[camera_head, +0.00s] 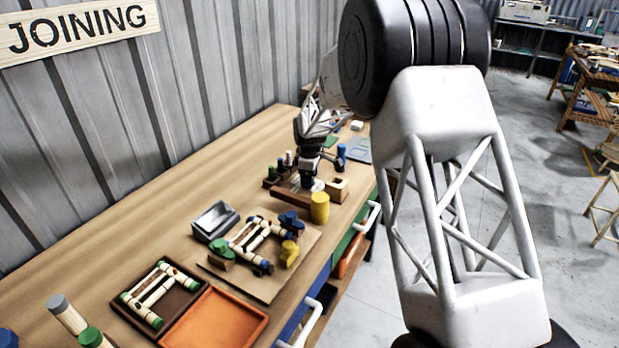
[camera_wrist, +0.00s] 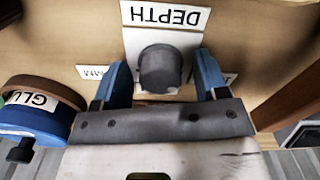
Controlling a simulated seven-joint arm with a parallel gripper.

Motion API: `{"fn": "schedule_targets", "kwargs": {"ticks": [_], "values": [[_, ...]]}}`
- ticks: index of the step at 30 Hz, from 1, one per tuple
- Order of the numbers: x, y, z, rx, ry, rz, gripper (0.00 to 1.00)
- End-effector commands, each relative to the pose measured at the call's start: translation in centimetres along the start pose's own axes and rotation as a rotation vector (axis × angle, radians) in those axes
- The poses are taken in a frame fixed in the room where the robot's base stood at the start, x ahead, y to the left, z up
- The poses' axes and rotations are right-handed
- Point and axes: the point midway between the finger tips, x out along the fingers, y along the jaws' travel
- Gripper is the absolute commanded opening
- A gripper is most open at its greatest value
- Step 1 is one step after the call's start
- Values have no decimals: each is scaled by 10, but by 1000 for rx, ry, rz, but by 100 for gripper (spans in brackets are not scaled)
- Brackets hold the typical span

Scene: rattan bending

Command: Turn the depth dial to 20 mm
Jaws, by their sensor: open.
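In the wrist view a dark grey round depth dial (camera_wrist: 160,68) sits on a white plate under an upside-down "DEPTH" label (camera_wrist: 165,15). My gripper (camera_wrist: 160,82) is open, with one blue fingertip on each side of the dial. I cannot tell whether the fingers touch it. The dial's pointer and scale are mostly hidden; part of a label reading "MM" (camera_wrist: 92,72) shows at the left.
A blue-and-brown round container marked "GLU" (camera_wrist: 38,112) stands left of my gripper in the wrist view. In the head view a yellow cylinder (camera_head: 320,208) and a wooden block (camera_head: 337,189) stand close by. A frame assembly, grey tin (camera_head: 214,221) and orange tray (camera_head: 215,322) lie nearer.

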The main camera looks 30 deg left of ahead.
Motion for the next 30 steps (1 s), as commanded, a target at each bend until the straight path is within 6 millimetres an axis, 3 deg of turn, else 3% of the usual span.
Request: {"fn": "schedule_targets", "kwargs": {"ticks": [7,16,30], "values": [[0,0,0,0,0,0,64],[0,0,0,0,0,0,18],[-1,0,0,77,0,0,17]]}}
